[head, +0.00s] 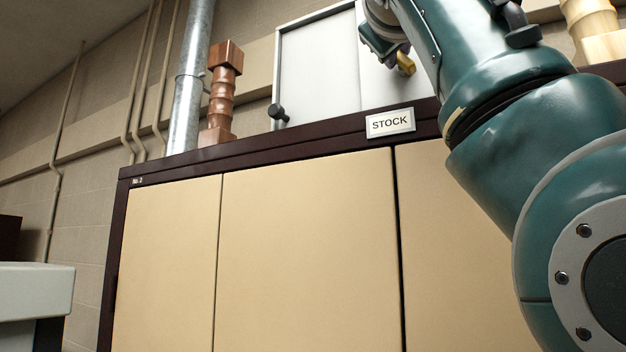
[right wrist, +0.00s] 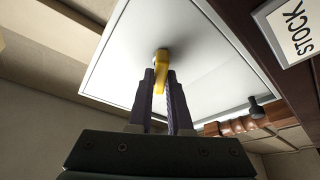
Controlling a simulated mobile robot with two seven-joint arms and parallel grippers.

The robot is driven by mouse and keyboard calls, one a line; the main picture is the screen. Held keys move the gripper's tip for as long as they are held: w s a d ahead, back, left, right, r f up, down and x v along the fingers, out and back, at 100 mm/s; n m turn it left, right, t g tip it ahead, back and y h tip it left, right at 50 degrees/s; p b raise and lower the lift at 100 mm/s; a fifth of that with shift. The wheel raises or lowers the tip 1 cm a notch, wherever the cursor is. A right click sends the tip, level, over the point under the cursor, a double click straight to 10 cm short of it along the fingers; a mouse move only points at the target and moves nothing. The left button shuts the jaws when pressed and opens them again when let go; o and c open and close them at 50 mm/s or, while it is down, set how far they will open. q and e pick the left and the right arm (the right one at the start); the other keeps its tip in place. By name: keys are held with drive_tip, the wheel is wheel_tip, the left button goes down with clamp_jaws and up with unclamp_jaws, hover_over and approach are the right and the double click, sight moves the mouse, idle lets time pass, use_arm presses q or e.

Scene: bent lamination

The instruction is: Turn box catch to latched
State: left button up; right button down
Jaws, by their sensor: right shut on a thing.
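The box (head: 318,70) is pale grey with a flat door and stands on top of the cabinet. The yellow catch (head: 405,63) shows at the tip of my right gripper (head: 390,50), partly hidden by it. In the right wrist view the catch (right wrist: 161,66) is a small lever on the box's pale face (right wrist: 205,55). The purple fingers of my right gripper (right wrist: 162,92) are on both sides of its arm, shut on it. Whether the catch is latched cannot be told. My left gripper is out of view.
A black knob (head: 278,112) sticks out at the box's lower left. A copper-coloured turned post (head: 221,95) and a metal duct (head: 190,85) stand to the left. The cabinet (head: 305,250) has cream doors and a STOCK sign (head: 390,123) at its top edge.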

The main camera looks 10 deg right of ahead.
drive_tip(key=shift+n, duration=0.3)
drive_tip(key=c, duration=0.8)
unclamp_jaws()
drive_tip(key=shift+c, duration=0.2)
drive_tip(key=shift+s+f+b, duration=0.1)
drive_tip(key=shift+s+b, duration=0.05)
drive_tip(key=shift+b, duration=0.15)
drive_tip(key=b+v, duration=0.8)
drive_tip(key=v, duration=0.1)
drive_tip(key=shift+s+b, duration=0.35)
drive_tip(key=shift+b, duration=0.05)
drive_tip(key=shift+a, duration=0.15)
